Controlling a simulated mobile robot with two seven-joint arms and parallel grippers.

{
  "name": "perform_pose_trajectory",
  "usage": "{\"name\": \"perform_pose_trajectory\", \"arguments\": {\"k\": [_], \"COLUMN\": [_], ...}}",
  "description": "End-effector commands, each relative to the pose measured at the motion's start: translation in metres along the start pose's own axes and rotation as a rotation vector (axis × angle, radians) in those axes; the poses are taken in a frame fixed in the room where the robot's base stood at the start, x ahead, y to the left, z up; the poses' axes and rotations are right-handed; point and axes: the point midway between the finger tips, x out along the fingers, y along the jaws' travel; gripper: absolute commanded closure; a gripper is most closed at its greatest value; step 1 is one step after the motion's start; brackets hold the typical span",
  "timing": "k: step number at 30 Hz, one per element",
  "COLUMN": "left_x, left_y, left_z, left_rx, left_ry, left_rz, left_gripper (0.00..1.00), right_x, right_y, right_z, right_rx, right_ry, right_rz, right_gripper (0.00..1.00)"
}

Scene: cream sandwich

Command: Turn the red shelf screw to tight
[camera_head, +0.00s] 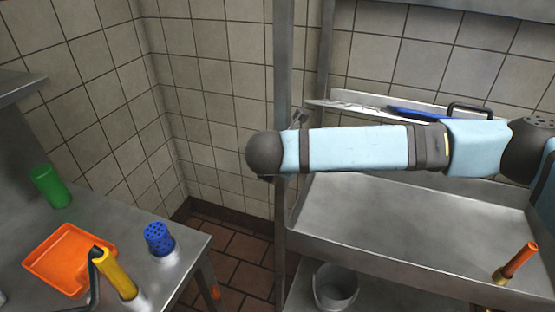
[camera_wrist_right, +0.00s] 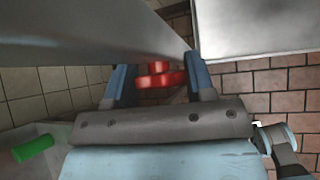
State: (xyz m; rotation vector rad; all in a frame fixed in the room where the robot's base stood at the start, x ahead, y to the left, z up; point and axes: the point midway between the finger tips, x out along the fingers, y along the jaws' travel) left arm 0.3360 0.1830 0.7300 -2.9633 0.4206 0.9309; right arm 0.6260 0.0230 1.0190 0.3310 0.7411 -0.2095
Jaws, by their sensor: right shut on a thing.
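The red shelf screw (camera_wrist_right: 160,78) shows in the right wrist view, close under a grey metal shelf edge or post. My right gripper (camera_wrist_right: 160,88) has its two blue fingers on either side of the red screw and is shut on it. Part of the screw is hidden by the metal and by the gripper body. In the head view my light blue right arm comes in from the right and crosses in front of the shelf; it hides the red screw and my right gripper. My left gripper is in neither view.
A left counter holds an orange tray (camera_head: 45,262), green cup (camera_head: 51,187) and blue perforated shaker (camera_head: 158,238).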

Motion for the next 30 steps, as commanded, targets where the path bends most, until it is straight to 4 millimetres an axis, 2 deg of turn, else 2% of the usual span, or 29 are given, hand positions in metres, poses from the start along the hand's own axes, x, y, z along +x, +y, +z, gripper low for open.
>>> {"name": "perform_pose_trajectory", "arguments": {"k": [1,3,4,12,16,20,30], "left_x": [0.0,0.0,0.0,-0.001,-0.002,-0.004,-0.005], "left_y": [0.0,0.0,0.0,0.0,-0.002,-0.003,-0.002], "left_z": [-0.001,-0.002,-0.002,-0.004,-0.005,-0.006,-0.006], "left_rx": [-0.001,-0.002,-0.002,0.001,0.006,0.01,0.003], "left_ry": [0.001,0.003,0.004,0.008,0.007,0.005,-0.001], "left_rz": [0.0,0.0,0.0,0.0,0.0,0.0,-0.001], "left_gripper": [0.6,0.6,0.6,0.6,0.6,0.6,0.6], "right_x": [0.0,0.0,0.0,-0.001,-0.012,-0.036,-0.111], "right_y": [0.0,0.0,0.0,0.0,0.001,0.001,0.001], "right_z": [0.0,0.0,0.0,0.0,0.0,0.0,0.0], "right_rx": [-0.001,-0.001,-0.001,-0.001,-0.002,-0.002,-0.001], "right_ry": [0.0,0.0,0.0,0.0,0.0,0.0,0.0], "right_rz": [0.0,0.0,0.0,0.0,0.0,0.003,0.002], "right_gripper": [0.43,0.27,0.25,0.25,0.25,0.25,0.25]}}
